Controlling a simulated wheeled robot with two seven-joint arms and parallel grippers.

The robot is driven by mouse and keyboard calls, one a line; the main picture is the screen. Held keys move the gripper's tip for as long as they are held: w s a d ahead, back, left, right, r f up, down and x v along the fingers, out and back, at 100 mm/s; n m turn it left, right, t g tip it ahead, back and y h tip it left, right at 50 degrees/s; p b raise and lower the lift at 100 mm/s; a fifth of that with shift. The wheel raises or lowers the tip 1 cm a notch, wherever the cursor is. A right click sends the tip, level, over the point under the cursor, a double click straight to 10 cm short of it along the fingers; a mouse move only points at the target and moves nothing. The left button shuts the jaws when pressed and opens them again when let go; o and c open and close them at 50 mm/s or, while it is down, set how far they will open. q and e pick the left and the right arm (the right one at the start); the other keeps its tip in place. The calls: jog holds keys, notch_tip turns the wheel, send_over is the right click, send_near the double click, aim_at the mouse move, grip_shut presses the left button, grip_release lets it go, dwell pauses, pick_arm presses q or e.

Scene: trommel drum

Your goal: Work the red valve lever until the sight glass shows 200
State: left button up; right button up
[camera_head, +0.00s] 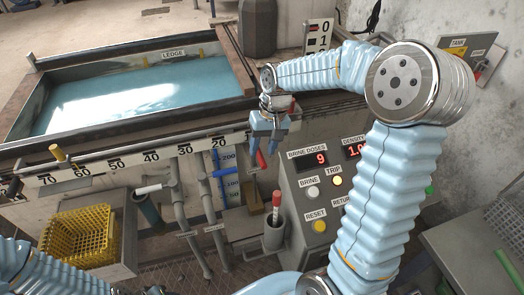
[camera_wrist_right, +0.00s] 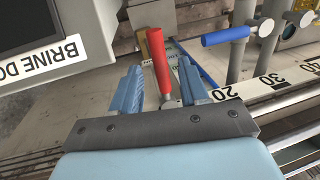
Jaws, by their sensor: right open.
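The red valve lever (camera_head: 261,158) points down below the tank's front rail in the head view. In the right wrist view the red lever (camera_wrist_right: 160,62) stands between the two blue fingers. My right gripper (camera_head: 268,138) is open, its fingers around the lever's upper part; I cannot tell whether they touch it. The right gripper also shows in the wrist view (camera_wrist_right: 160,88). The sight glass (camera_head: 229,172) is left of the lever, with marks 200, 100 and lower; its level is too small to read.
A control panel (camera_head: 310,185) with a brine-doses display of 9 stands close right of the lever. A blue-handled valve (camera_wrist_right: 225,37) is nearby. A grey cup (camera_head: 274,236) holds a red-topped rod.

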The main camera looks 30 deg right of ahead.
jog(key=shift+a+f, duration=0.15)
jog(key=shift+f, duration=0.75)
grip_shut()
